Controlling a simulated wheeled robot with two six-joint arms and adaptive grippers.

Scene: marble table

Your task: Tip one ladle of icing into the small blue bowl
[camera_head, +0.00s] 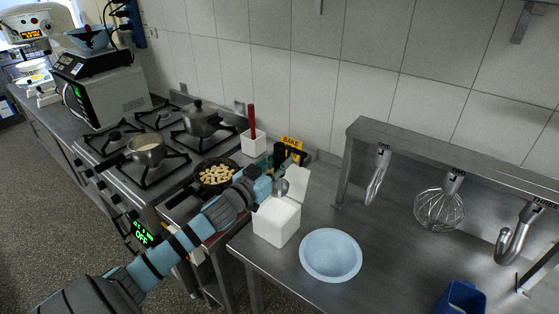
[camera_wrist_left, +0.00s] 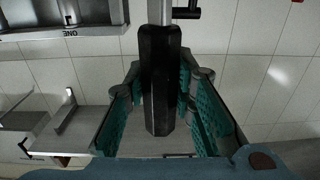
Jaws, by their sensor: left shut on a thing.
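My left gripper (camera_head: 285,160) is shut on the black handle of a ladle (camera_wrist_left: 160,80). In the left wrist view the teal fingers stand on both sides of the handle, and a metal shaft runs on from it to the top edge. In the head view a small grey metal part, seemingly the ladle's scoop (camera_head: 281,187), shows at the mouth of an open white tub (camera_head: 276,222). I cannot tell how far it is inside or whether it holds icing. A light blue bowl (camera_head: 330,256) stands upright on the steel counter, right of the tub. My right gripper is not in view.
The stove (camera_head: 150,165) on the left holds a pan of pale pieces (camera_head: 216,176) and pots. A white holder with a red handle (camera_head: 252,140) stands behind the tub. A whisk (camera_head: 440,208) hangs from the shelf. A dark blue container (camera_head: 462,298) stands front right. Counter right of the bowl is clear.

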